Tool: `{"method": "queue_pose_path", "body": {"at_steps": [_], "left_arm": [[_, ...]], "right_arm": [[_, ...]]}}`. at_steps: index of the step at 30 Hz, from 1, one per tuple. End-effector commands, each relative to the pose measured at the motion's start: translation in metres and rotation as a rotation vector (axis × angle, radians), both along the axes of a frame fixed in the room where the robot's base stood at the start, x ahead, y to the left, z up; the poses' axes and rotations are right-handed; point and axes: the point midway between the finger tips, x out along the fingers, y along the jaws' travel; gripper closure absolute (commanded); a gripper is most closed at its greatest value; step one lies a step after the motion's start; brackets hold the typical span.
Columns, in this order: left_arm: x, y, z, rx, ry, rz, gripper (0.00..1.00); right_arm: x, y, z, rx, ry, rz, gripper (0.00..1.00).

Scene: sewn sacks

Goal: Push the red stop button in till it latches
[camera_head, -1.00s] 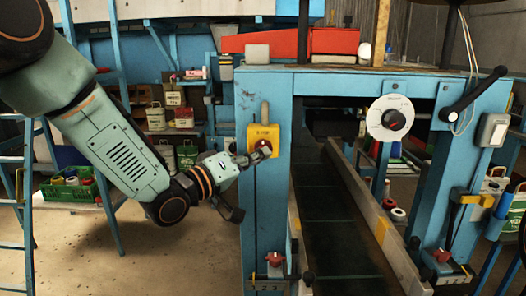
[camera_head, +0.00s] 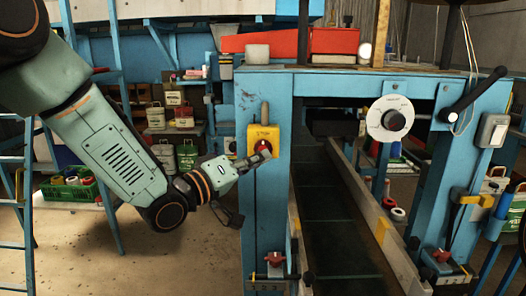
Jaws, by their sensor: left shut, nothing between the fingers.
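The red stop button (camera_head: 262,146) sits on a yellow box (camera_head: 257,134) on the front face of the blue machine post. My left gripper (camera_head: 252,180) comes in from the left, just below and left of the button. One finger reaches up across the lower edge of the button, and another part hangs lower. The gripper is shut with nothing in it. I cannot tell whether the fingertip touches the button. My right gripper is not in view.
The blue machine frame (camera_head: 265,215) stands right behind the gripper. A conveyor belt (camera_head: 335,220) runs to its right. A white dial (camera_head: 390,118) and a black lever (camera_head: 475,93) are further right. A green crate (camera_head: 70,188) stands at the left. The floor left of the post is clear.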

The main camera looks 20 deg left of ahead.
Motion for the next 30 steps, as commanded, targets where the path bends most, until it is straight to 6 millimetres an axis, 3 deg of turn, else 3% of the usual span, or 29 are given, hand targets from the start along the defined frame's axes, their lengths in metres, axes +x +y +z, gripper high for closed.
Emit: {"method": "queue_pose_path", "body": {"at_steps": [10, 30], "left_arm": [[-0.003, -0.001, 0.000, -0.001, 0.000, 0.000, 1.00], [-0.049, -0.014, 0.000, 0.000, -0.001, 0.001, 1.00]], "right_arm": [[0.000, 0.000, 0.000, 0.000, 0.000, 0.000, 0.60], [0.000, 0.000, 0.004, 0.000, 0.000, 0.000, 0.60]]}}
